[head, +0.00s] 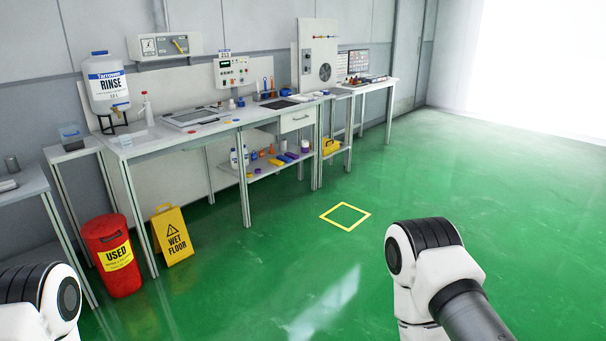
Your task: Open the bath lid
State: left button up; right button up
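A flat rectangular grey and white unit (193,116), which looks like the bath with its lid shut, is set in the long white workbench on the left. At this distance I cannot make out a handle on it. Both of my arms show only as white and dark links at the bottom left and bottom right of the head view. Neither gripper is in view, and the bench is well away from both visible arm parts.
A red USED bin (112,262) and a yellow wet-floor sign (173,236) stand before the bench. A RINSE bottle (107,83) is on its left end. A yellow square (345,216) marks the floor. The green floor (480,180) at right is clear.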

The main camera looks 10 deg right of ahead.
aim_at(168, 119)
jog(key=i+l, duration=0.2)
jog(key=i, duration=1.7)
jog(key=i+l+z, duration=0.1)
jog(key=i, duration=1.8)
jog(key=l, duration=0.15)
